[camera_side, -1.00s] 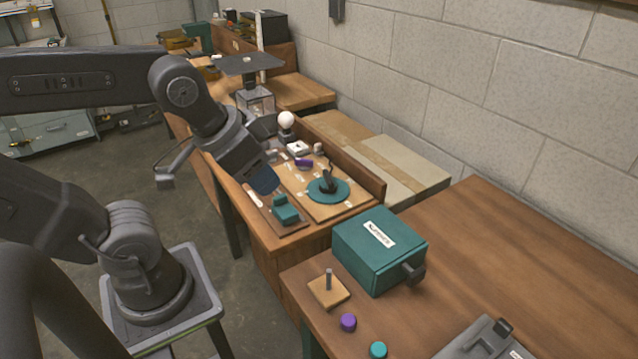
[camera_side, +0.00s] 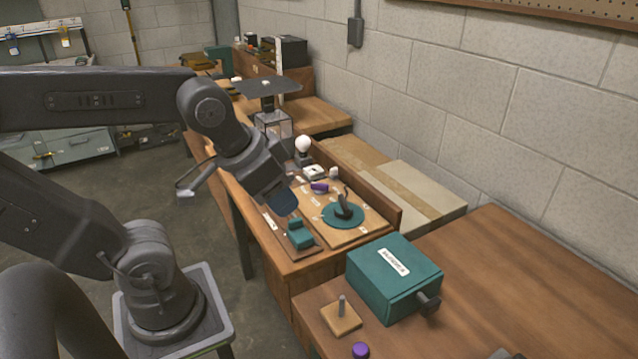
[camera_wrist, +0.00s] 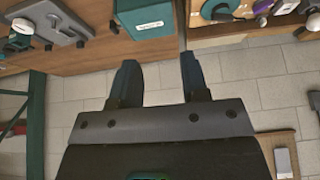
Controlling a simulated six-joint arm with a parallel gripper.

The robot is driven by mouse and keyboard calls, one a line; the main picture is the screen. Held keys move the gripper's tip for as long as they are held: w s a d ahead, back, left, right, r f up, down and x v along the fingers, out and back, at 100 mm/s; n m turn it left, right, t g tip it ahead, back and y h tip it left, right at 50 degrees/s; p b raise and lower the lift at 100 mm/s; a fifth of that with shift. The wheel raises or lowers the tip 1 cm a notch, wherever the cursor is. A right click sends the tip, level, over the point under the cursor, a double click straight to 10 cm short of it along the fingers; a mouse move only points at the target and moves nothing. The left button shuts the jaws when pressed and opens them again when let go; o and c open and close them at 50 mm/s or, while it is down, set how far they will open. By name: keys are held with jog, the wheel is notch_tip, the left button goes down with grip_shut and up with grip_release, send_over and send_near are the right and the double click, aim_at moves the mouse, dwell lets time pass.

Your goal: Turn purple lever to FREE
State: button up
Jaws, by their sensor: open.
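The purple lever (camera_side: 319,187) lies on the wooden board of the far bench in the side view, behind the round teal base. A purple part also shows at the top right of the wrist view (camera_wrist: 263,6). The small labels on the board are too small to read. My gripper (camera_wrist: 157,75) is open and empty in the wrist view, its two dark fingers spread above the floor gap in front of the benches. In the side view my gripper (camera_side: 283,202) hangs over the front edge of the far bench, to the left of the lever and apart from it.
A round teal base with a dark upright part (camera_side: 343,213) and a teal block (camera_side: 299,234) stand near the lever. A white bulb (camera_side: 302,144) stands behind. A teal box (camera_side: 394,278), a peg block (camera_side: 341,316) and a purple knob (camera_side: 360,350) are on the near bench.

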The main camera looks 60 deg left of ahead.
jog(key=w+a+r+m+g, duration=0.1)
jog(key=w+a+r+m, duration=0.1)
jog(key=w+a, duration=0.35)
jog(key=m+g, duration=0.5)
jog(key=m, duration=0.2)
send_over(320, 183)
notch_tip(320, 183, down, 10)
notch_tip(320, 183, down, 14)
jog(key=shift+s+r, duration=0.1)
jog(key=shift+r, duration=0.05)
jog(key=shift+c, duration=0.3)
grip_shut()
